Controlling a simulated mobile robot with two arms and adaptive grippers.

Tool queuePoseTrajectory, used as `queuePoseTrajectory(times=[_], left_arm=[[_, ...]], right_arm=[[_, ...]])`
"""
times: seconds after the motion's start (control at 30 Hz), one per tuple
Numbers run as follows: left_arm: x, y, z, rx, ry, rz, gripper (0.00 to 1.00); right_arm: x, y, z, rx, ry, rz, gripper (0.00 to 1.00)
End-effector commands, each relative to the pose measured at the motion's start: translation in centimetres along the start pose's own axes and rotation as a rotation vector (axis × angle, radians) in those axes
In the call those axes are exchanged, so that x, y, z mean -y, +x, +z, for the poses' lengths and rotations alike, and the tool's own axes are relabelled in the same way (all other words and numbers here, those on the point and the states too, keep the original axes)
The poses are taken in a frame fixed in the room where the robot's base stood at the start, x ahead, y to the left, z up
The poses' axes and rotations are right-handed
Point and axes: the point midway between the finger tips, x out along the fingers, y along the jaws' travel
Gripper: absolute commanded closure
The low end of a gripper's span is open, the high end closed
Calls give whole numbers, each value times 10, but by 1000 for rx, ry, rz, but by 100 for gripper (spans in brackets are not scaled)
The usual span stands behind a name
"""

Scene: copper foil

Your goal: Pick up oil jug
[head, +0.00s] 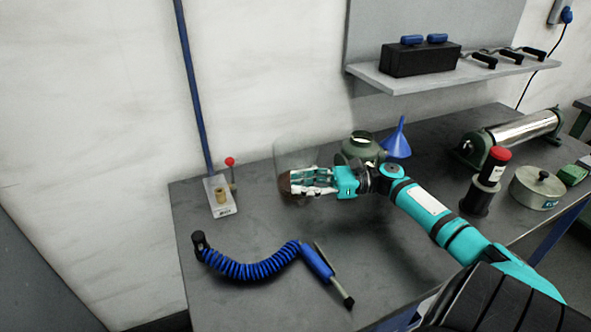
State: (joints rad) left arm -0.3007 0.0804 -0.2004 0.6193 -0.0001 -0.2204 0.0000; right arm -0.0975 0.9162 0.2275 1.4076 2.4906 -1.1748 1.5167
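A see-through jug (294,152) with dark brown liquid low inside stands on the grey workbench (245,230), left of the bench's middle; I take it to be the oil jug. My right gripper (292,183) reaches in from the right with its fingers pointing left, level with the lower part of the jug. The fingers overlap the jug in the picture and hide part of it. I cannot tell whether they touch or grip it. My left gripper is out of view.
A green round container (362,148) and a blue funnel (398,140) stand behind my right wrist. A coiled blue air hose (250,268) lies in front. A metal block with a red-knobbed lever (221,195) is at left.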

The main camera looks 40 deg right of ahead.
Motion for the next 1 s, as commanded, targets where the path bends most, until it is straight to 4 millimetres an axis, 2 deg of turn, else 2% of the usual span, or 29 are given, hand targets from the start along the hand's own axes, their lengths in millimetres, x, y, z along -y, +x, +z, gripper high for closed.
queuePoseTrajectory(times=[0.23, 0.4, 1.0], left_arm=[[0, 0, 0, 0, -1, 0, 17], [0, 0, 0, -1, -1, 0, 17], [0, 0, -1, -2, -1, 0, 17]], right_arm=[[0, 1, 0, 0, 0, 0, 79], [0, 1, 0, 0, 0, 0, 100], [0, 1, 2, 2, -4, 0, 100]])
